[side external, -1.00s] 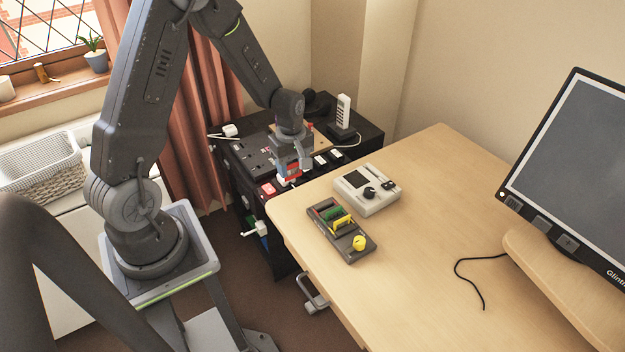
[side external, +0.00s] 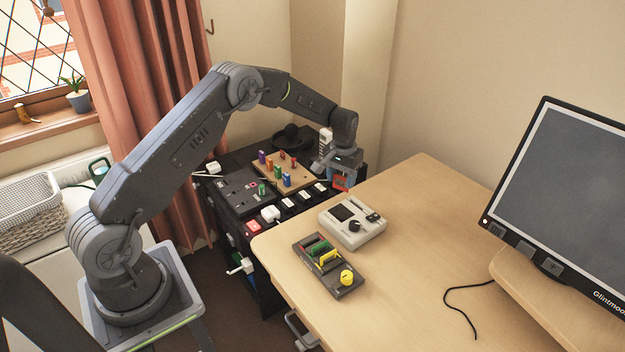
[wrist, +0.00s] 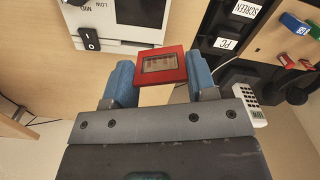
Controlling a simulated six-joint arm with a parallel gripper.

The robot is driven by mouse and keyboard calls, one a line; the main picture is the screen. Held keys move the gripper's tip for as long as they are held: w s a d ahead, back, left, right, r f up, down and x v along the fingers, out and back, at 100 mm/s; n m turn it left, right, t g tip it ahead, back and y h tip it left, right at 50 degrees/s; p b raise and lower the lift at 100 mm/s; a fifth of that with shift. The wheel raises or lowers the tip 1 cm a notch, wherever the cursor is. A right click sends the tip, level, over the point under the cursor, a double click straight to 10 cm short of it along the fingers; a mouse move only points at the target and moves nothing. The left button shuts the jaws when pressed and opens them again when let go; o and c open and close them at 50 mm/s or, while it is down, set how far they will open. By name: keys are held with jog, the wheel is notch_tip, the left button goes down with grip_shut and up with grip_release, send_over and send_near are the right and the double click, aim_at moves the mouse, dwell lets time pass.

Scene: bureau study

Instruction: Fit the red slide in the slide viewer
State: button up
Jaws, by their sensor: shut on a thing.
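The red slide (wrist: 162,66), a square frame with a pale window, is held between the blue fingertips of my gripper (wrist: 160,78) in the wrist view. In the side view my gripper (side external: 345,172) is raised near the back-left edge of the desk, behind the slide viewer, with the slide's red (side external: 342,182) showing below it. The slide viewer (side external: 368,233) is a pale box with a dark screen, a black knob and a switch. It stands on the desk, apart from the slide. Part of it also shows at the top of the wrist view (wrist: 118,40).
A dark rack (side external: 345,291) with green and yellow pieces stands in front of the viewer. A black cabinet left of the desk carries a peg board (side external: 300,177) and labelled switches. A monitor (side external: 570,200) and cable are at right. The desk's middle is clear.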

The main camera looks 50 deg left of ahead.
jog(key=shift+w+d+f+m, duration=0.5)
jog(key=shift+w+f+m, duration=0.15)
jog(key=shift+f, duration=0.15)
jog(key=shift+w+d+f+m, duration=0.5)
jog(key=shift+w+f+m, duration=0.1)
jog(key=shift+w+f, duration=0.15)
jog(key=shift+w+d+f+m, duration=0.5)
jog(key=shift+w+f+m, duration=0.15)
jog(key=shift+f, duration=0.15)
jog(key=shift+f, duration=1.7)
jog(key=o, duration=1.1)
jog(key=shift+o, duration=0.2)
jog(key=shift+r, duration=0.1)
notch_tip(320, 180, up, 7)
dwell(0.4)
